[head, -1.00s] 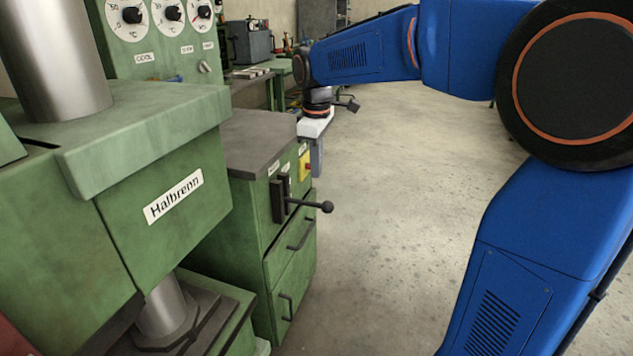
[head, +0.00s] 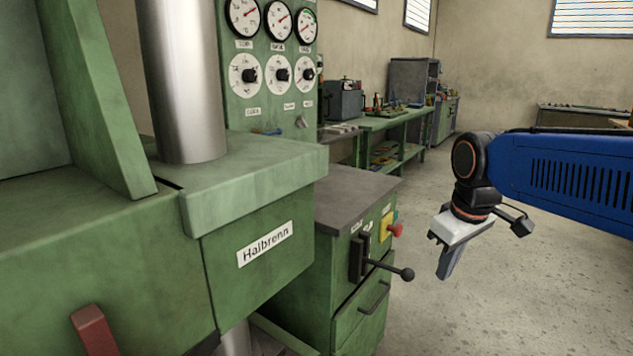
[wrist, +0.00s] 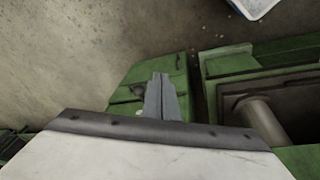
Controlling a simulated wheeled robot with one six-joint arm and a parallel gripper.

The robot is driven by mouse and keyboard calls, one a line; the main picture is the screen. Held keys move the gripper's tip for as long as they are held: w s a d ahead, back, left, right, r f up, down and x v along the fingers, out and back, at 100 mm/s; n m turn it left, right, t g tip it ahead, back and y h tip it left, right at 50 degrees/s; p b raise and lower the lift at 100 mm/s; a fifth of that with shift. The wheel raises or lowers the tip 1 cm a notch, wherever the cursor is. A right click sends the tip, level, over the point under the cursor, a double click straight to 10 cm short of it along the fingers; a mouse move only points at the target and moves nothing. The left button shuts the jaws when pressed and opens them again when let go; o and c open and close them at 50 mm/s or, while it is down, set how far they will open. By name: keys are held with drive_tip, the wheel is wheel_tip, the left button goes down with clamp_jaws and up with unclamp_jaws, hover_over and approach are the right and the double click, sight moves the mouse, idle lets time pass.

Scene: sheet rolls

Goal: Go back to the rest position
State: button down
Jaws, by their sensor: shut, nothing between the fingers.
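My gripper (head: 447,264) hangs from the end of my blue arm at the right of the head view, fingers pointing down. It is shut and empty. It is in open air to the right of the green control cabinet (head: 345,320), apart from the black lever (head: 385,269) on that cabinet's front. In the wrist view the closed grey fingers (wrist: 161,97) show against the green cabinet below.
The green Halbrenn press (head: 100,250) fills the left, with a steel column and a panel of gauges (head: 277,75). A red handle (head: 95,330) is at its lower front. Workbenches (head: 400,122) stand along the back wall. The concrete floor (head: 520,300) at right is clear.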

drive_tip(key=s+d+f+m+t, duration=0.1)
drive_tip(key=s+f+m, duration=0.1)
drive_tip(key=s+f, duration=0.3)
drive_tip(key=s+d+f+m+t, duration=0.1)
drive_tip(key=s+f+m, duration=0.2)
drive_tip(key=s, duration=0.7)
wheel_tip(320, 180, down, 2)
drive_tip(key=shift+d+m, duration=0.25)
drive_tip(key=shift+m, duration=0.05)
idle(1.7)
